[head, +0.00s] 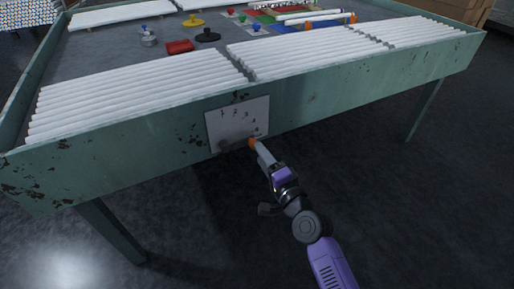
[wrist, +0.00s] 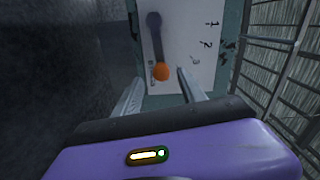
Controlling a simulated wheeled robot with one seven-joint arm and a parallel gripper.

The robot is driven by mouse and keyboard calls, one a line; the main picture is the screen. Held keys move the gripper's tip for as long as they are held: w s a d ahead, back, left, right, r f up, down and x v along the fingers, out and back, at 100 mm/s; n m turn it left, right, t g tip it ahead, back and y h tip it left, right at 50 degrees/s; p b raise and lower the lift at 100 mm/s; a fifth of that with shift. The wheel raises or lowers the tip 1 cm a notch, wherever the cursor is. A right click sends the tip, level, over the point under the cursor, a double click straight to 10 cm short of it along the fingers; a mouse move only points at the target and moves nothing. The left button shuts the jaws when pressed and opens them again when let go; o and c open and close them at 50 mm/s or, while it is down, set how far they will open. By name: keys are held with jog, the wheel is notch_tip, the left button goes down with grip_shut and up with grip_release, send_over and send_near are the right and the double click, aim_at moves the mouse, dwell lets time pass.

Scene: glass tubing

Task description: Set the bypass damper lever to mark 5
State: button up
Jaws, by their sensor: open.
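The bypass damper lever (head: 236,145) is a dark bar on a white plate (head: 232,118) fixed to the table's side. Its orange knob (head: 252,142) is at the plate's lower right, and the bar points right and slightly up from its pivot. In the wrist view the lever (wrist: 156,40) runs down to the orange knob (wrist: 161,71). My gripper (head: 257,147) is open at the knob, which shows between its two fingers in the wrist view (wrist: 158,88). I cannot tell whether either finger touches it.
The green worn table (head: 330,100) carries rows of white glass tubes (head: 130,98). A red block (head: 180,46), a yellow piece (head: 194,22) and a black piece (head: 208,37) lie on top. A table leg (head: 112,232) stands at left. The floor before the table is clear.

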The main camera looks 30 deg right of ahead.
jog(key=shift+s, duration=1.4)
jog(key=s+a+r+n+g, duration=0.15)
jog(key=s+n, duration=0.35)
jog(key=s, duration=0.8)
jog(key=s+a+r+n, duration=0.15)
jog(key=s+n, duration=0.45)
jog(key=s, duration=0.8)
jog(key=s+a+r+n+g, duration=0.1)
jog(key=s+a+n, duration=0.3)
jog(key=s, duration=0.9)
notch_tip(320, 180, up, 20)
jog(key=d+n+p, duration=0.1)
jog(key=p, duration=2)
jog(key=shift+s+r+g, duration=0.25)
jog(key=shift+s+g, duration=0.1)
jog(key=shift+s, duration=0.05)
